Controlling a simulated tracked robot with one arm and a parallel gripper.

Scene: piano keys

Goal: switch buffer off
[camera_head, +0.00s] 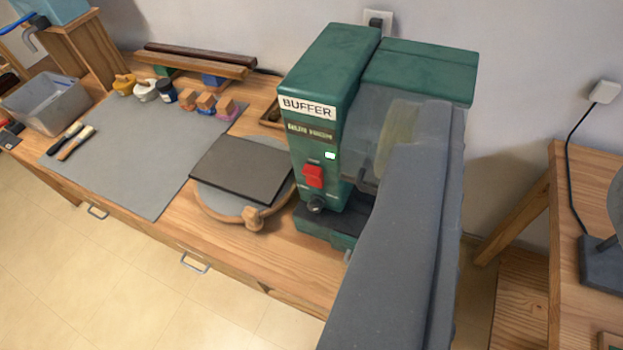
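The buffer (330,80) is a green machine on the wooden bench, with a white "BUFFER" label on its front. A red switch (313,176) sits on its front panel; its exact position is too small to tell. A small pale green light (330,155) above and right of the switch looks lit. A dark knob (317,206) is below the switch. A clear guard and a pale wheel (397,138) are on the right side, partly hidden by my grey arm link. My gripper's fingers do not show; the arm link covers the machine's lower right.
A round turntable with a dark slab (242,170) stands just left of the buffer. A grey mat (140,165) with small jars and blocks lies farther left, beside a grey bin (50,103). Another wooden table (580,170) is at right. Open floor (90,270) is in front of the bench.

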